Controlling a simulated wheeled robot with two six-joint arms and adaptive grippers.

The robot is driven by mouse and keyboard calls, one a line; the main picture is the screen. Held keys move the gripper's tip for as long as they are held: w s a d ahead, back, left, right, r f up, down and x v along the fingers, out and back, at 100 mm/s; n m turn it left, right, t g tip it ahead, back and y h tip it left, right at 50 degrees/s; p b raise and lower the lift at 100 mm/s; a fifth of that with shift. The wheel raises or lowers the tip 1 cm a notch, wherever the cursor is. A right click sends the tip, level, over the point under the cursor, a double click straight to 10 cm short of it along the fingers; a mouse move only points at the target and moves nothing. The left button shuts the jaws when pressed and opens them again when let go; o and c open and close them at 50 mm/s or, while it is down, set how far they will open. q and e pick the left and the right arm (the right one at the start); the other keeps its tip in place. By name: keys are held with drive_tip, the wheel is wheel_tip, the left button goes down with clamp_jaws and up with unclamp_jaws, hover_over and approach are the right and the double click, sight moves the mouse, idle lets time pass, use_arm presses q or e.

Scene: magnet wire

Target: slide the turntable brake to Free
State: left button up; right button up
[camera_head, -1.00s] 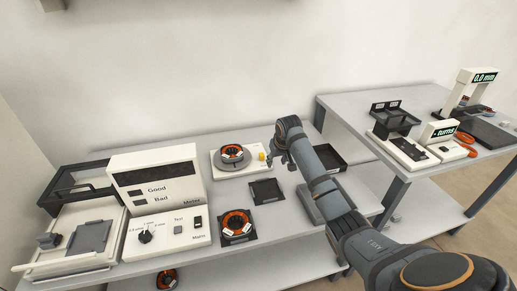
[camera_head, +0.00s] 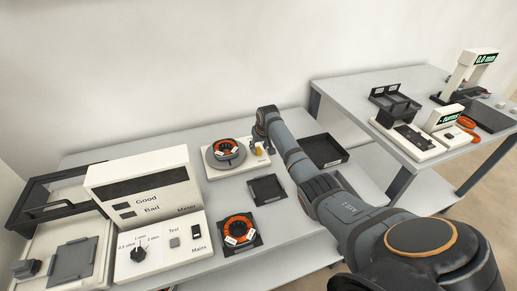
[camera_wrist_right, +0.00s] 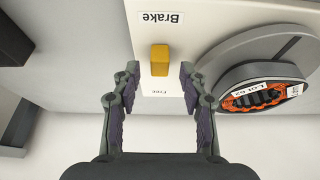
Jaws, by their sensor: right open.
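The turntable (camera_head: 224,156) stands on a white base near the back of the table, with an orange wound ring (camera_head: 225,148) on it. The yellow brake slider (camera_wrist_right: 159,60) shows in the right wrist view on the white base (camera_wrist_right: 205,18), between the labels "Brake" and "Free". My right gripper (camera_wrist_right: 153,82) is open, its fingers on either side of the slider with a gap at each side; I see no contact. In the head view my right gripper (camera_head: 262,150) is at the right end of the base and partly hides the slider. My left gripper is not in view.
A meter box (camera_head: 150,195) stands at left. A second wound ring (camera_head: 238,229) sits on a black mat in front, with an empty dark tray (camera_head: 267,189) behind it. A black bin (camera_head: 325,150) lies right of my arm. Another table (camera_head: 345,88) stands at right.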

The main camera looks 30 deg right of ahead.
drive_tip(key=shift+w+f, duration=0.2)
drive_tip(key=shift+f, duration=0.3)
drive_tip(key=shift+w+f, duration=0.1)
drive_tip(key=shift+f, duration=0.05)
drive_tip(key=shift+d+f, duration=0.1)
drive_tip(key=shift+c, duration=0.7)
drive_tip(key=c, duration=0.7)
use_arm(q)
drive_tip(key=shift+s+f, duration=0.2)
use_arm(e)
clamp_jaws()
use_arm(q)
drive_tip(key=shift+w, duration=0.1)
